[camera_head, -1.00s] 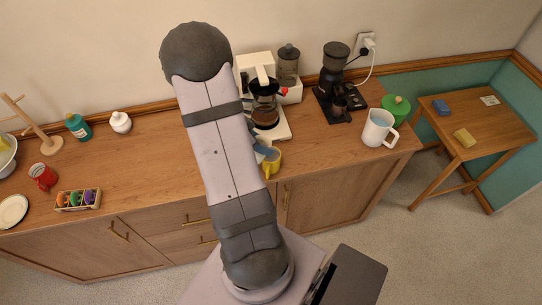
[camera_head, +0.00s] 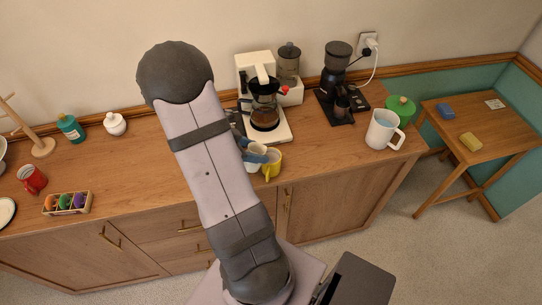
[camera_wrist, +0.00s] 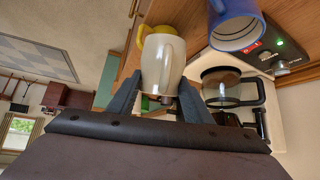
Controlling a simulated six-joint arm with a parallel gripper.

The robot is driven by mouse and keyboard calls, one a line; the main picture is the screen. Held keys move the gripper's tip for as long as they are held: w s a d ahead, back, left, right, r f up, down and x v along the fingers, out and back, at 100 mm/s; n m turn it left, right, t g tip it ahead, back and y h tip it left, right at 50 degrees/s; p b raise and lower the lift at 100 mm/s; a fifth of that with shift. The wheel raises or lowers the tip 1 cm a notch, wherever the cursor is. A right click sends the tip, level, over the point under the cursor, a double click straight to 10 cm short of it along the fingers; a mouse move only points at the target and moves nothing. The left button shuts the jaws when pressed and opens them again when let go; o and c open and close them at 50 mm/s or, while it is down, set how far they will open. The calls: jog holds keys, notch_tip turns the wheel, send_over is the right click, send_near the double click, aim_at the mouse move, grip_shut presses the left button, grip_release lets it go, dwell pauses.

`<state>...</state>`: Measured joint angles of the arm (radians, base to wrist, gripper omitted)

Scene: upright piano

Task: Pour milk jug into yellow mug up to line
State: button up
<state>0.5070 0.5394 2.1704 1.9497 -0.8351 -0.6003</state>
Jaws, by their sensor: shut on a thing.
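The cream-white milk jug (camera_wrist: 163,62) sits between the two fingers of my gripper (camera_wrist: 161,80) in the wrist view, and the gripper is shut on it. In the head view the jug (camera_head: 253,160) shows as a pale shape beside my arm. The yellow mug (camera_head: 273,163) stands on the counter just right of the jug. In the wrist view the yellow mug (camera_wrist: 165,12) is partly hidden behind the jug. Whether they touch, the milk level and the line cannot be seen.
A blue mug (camera_wrist: 236,27) is close to the jug. A coffee maker (camera_head: 283,131) with a glass carafe (camera_head: 265,117) stands behind. A grinder (camera_head: 333,82), white pitcher (camera_head: 380,131) and green pot (camera_head: 401,107) are right. The counter between yellow mug and pitcher is clear.

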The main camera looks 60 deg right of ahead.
aim_at(248, 164)
jog(key=shift+w+a+f+g+h+b, duration=0.2)
jog(key=shift+a+f+h+b, duration=0.15)
jog(key=shift+f+b, duration=0.6)
jog(key=shift+w+a+f+g+h+b, duration=0.25)
jog(key=shift+a+f+h+b, duration=0.15)
jog(key=shift+f+b, duration=0.45)
jog(key=shift+w+a+f+g+h+b, duration=0.2)
jog(key=shift+a+f+h+b, duration=0.15)
jog(key=shift+f+b, duration=0.6)
jog(key=shift+w+a+r+g+h+b, duration=0.35)
jog(key=shift+a+r+h+b, duration=0.1)
jog(key=shift+a+r+h, duration=0.4)
jog(key=shift+r, duration=0.15)
notch_tip(248, 164, up, 5)
jog(key=p, duration=0.5)
